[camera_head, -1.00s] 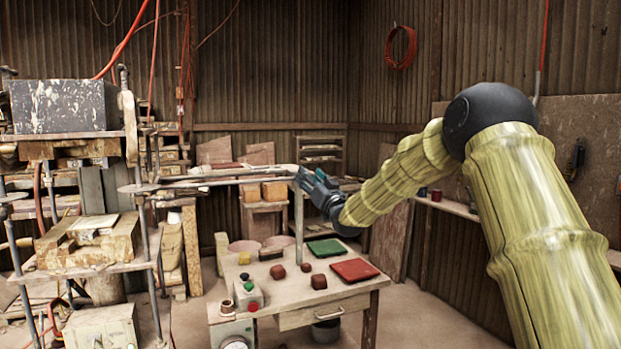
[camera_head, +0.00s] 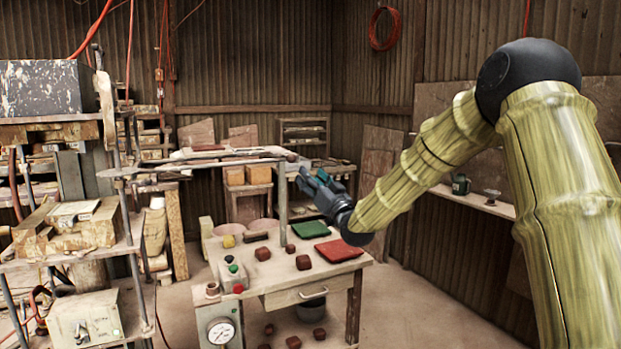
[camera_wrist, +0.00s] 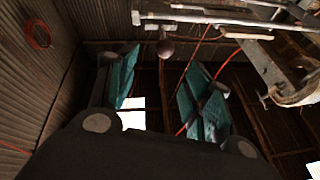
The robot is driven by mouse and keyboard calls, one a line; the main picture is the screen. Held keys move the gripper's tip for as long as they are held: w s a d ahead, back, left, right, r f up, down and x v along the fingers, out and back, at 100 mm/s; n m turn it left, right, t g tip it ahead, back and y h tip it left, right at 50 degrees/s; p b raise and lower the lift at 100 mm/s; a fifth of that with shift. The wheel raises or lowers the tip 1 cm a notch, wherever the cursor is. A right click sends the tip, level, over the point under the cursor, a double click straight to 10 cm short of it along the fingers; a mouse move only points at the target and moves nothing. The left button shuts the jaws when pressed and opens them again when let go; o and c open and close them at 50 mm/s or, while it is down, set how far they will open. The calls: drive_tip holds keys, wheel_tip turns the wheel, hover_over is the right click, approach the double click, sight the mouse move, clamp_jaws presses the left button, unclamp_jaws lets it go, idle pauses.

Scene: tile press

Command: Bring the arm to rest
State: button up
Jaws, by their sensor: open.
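My arm reaches in from the right in the head view, with its yellow-green bamboo-like links bent at a dark joint. My gripper (camera_head: 314,180) is in the air above and behind the small work table (camera_head: 285,283). Its fingers point up and to the left. The wrist view shows the two teal fingers (camera_wrist: 160,95) spread apart with nothing between them, facing the upper wall and roof.
A press (camera_head: 70,200) with shelves stands at left, and its long bar (camera_head: 200,163) reaches towards my gripper. Red (camera_head: 339,249) and green (camera_head: 310,229) tiles and several brown lumps lie on the table. A wall shelf (camera_head: 470,200) is behind my arm.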

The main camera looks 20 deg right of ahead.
idle(0.3)
drive_tip(key=s+a+f+g+h, duration=0.1)
drive_tip(key=s+a+f+g, duration=0.15)
drive_tip(key=f, duration=1.05)
drive_tip(key=s+a+f+g, duration=0.1)
drive_tip(key=a+f+g, duration=0.25)
drive_tip(key=f, duration=0.85)
drive_tip(key=s+a+f+g, duration=0.25)
drive_tip(key=s+f, duration=0.35)
drive_tip(key=f, duration=0.4)
drive_tip(key=s+a+f+g, duration=0.25)
drive_tip(key=s+f, duration=0.35)
drive_tip(key=f, duration=0.5)
drive_tip(key=s+a+f+g+h+p, duration=0.1)
drive_tip(key=s+a+f+g, duration=0.15)
drive_tip(key=s+f, duration=0.75)
drive_tip(key=s+a+f+g, duration=0.25)
drive_tip(key=s+f, duration=0.45)
drive_tip(key=s, duration=0.6)
drive_tip(key=s+f+g, duration=0.2)
drive_tip(key=s+g, duration=0.1)
drive_tip(key=s, duration=0.8)
drive_tip(key=s+f+g+h, duration=0.1)
drive_tip(key=s+f+g, duration=0.2)
drive_tip(key=s, duration=0.9)
drive_tip(key=shift+s+a, duration=0.15)
